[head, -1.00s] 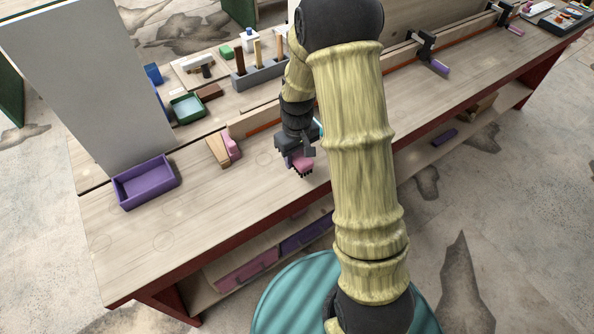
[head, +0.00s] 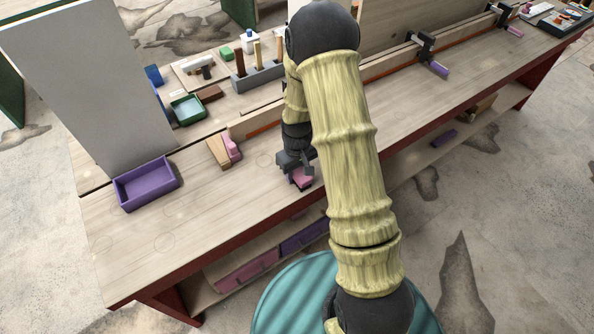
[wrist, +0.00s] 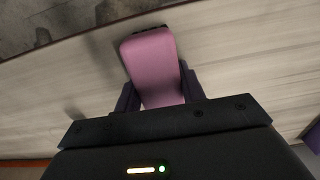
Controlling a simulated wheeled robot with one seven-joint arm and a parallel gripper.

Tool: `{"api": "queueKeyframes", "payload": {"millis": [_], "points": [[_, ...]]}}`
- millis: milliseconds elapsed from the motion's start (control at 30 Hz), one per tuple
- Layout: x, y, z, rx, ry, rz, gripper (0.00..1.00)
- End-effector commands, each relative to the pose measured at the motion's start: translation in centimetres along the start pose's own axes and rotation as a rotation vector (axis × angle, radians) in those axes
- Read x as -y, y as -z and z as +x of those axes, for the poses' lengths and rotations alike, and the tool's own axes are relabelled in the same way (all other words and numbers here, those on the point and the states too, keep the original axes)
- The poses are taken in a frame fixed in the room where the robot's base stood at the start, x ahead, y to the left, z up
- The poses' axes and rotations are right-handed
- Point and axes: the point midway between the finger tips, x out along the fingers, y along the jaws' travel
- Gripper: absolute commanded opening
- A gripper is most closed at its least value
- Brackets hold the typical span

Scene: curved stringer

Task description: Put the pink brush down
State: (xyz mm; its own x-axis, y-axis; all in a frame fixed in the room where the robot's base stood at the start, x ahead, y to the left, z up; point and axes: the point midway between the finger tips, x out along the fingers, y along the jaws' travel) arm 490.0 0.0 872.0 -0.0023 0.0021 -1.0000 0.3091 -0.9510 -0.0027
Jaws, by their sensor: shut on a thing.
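The pink brush (head: 302,178) is held in my gripper (head: 295,172), low over the bare front part of the workbench (head: 230,210). In the wrist view the pink back of the brush (wrist: 152,62) sticks out between the two dark fingers of my gripper (wrist: 158,95), with a little of its dark bristles showing at the far end. The jaws are shut on it. In the head view the bristle side is mostly out of sight, and I cannot tell whether it touches the bench top.
A purple tray (head: 147,186) lies left on the bench. A pink-and-wood block (head: 232,148) lies nearer my gripper. A green tray (head: 187,110) and a grey tool holder (head: 258,77) stand behind. The bench between purple tray and gripper is clear; its front edge is close.

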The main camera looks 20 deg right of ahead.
Motion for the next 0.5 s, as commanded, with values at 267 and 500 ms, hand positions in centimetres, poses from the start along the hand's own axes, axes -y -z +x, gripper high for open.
{"api": "queueKeyframes", "payload": {"millis": [267, 500], "points": [[0.13, 0.04, 0.24, 0.000, 0.000, -0.003, 0.47], [-0.15, -0.06, 0.24, 0.001, 0.000, 0.003, 0.61]]}}
